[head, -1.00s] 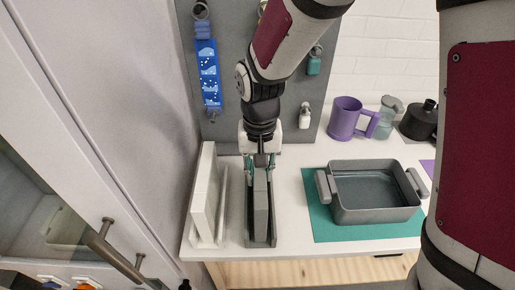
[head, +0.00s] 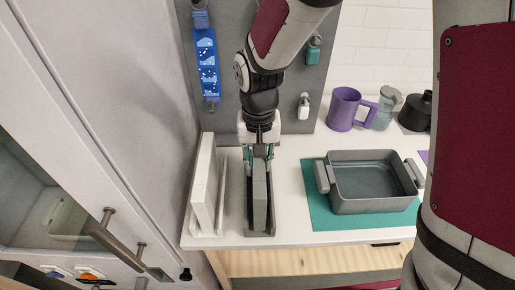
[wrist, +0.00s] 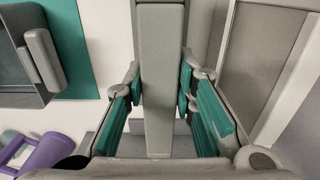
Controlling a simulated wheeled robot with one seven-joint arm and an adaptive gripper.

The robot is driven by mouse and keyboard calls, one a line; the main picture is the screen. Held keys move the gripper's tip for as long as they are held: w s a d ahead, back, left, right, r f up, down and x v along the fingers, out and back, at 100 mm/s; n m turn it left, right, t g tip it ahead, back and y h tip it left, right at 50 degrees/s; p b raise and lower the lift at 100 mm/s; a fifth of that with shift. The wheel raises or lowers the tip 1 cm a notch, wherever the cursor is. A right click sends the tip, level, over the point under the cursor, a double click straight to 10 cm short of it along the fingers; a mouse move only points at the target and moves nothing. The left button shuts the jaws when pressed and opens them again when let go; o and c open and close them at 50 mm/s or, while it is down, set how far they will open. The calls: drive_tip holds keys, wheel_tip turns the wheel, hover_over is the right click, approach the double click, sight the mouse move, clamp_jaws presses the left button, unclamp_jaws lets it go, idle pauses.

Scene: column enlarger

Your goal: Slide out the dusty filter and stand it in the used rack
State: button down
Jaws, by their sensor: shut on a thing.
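A grey, slab-like panel, taken as the dusty filter (head: 260,192), stands upright inside a narrow dark grey rack (head: 261,234) on the white counter. My gripper (head: 259,152) points down at the far end of the panel and is shut on it. In the wrist view, the filter (wrist: 161,80) runs between the teal-padded fingers of my gripper (wrist: 162,103). The filter's lower edge is hidden by the rack walls, so I cannot tell whether it touches the rack floor.
A white panel (head: 203,185) stands in a white holder close on the left, beside the cabinet door (head: 95,110). A grey pan (head: 372,206) sits on a teal mat (head: 318,214) to the right. A purple mug (head: 343,109) is behind. Bare counter (head: 290,205) separates rack and mat.

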drive_tip(key=shift+f, duration=0.35)
unclamp_jaws()
idle(0.6)
idle(0.6)
drive_tip(key=shift+r+p, duration=1.75)
drive_tip(key=shift+r, duration=1.8)
drive_tip(key=shift+r, duration=0.1)
